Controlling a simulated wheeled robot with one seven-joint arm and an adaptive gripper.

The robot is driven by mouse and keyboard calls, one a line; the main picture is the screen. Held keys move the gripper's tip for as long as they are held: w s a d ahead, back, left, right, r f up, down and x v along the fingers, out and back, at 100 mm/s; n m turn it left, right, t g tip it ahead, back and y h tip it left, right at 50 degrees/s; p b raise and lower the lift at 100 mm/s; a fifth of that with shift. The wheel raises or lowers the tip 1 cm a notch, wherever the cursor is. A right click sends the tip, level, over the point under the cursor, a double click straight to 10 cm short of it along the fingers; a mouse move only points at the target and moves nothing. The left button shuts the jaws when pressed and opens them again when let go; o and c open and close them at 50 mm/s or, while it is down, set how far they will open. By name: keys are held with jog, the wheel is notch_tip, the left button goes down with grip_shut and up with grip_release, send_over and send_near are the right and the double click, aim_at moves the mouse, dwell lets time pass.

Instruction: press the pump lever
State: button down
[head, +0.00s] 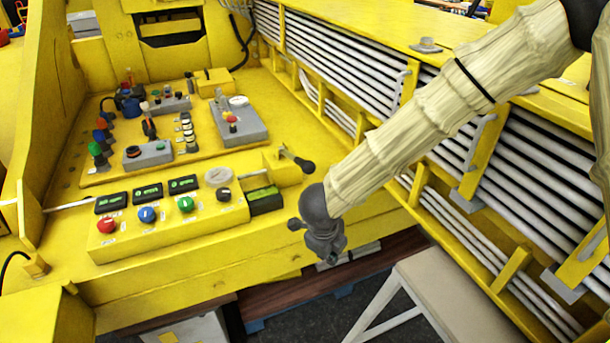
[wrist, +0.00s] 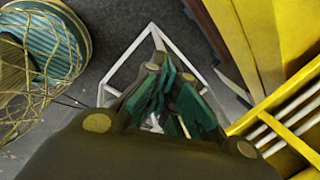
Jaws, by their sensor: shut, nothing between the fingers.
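A black-knobbed lever (head: 298,160), which looks like the pump lever, sticks out to the right from a yellow block on the console. My gripper (head: 331,258) hangs in front of the console's front edge, below and to the right of the lever and apart from it. It points downward. In the wrist view, my gripper's green-padded fingers (wrist: 172,85) are together with nothing between them. The lever does not show in the wrist view.
A button box (head: 170,222) with red, blue and green buttons lies left of my gripper. A pale-topped stool (head: 470,295) stands below right. Racks of grey bars (head: 340,60) line the right side. The wrist view shows a netted teal coil (wrist: 40,45) on the floor.

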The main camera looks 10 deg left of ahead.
jog(key=s+d+f+n+b, duration=0.2)
jog(key=s+d+f+n, duration=0.15)
jog(key=d+f, duration=0.35)
jog(key=s+d+f+n+b, duration=0.1)
jog(key=s+d+f+n, duration=0.25)
jog(key=f, duration=0.55)
jog(key=s+d+f+n+b, duration=0.2)
jog(key=s+d+f+n, duration=0.1)
jog(key=d+f+n, duration=0.4)
jog(key=s+d+f+n+g+b, duration=0.1)
jog(key=s+d+f+n, duration=0.3)
jog(key=s, duration=0.5)
jog(key=s+d+f+n+g+b, duration=0.1)
jog(key=s+d+f+n+b, duration=0.1)
jog(key=s+d+f+n, duration=0.3)
jog(key=s+d+f, duration=0.1)
jog(key=s+f, duration=0.2)
jog(key=s, duration=0.2)
jog(key=shift+s+g+y, duration=0.3)
jog(key=shift+g+y, duration=0.1)
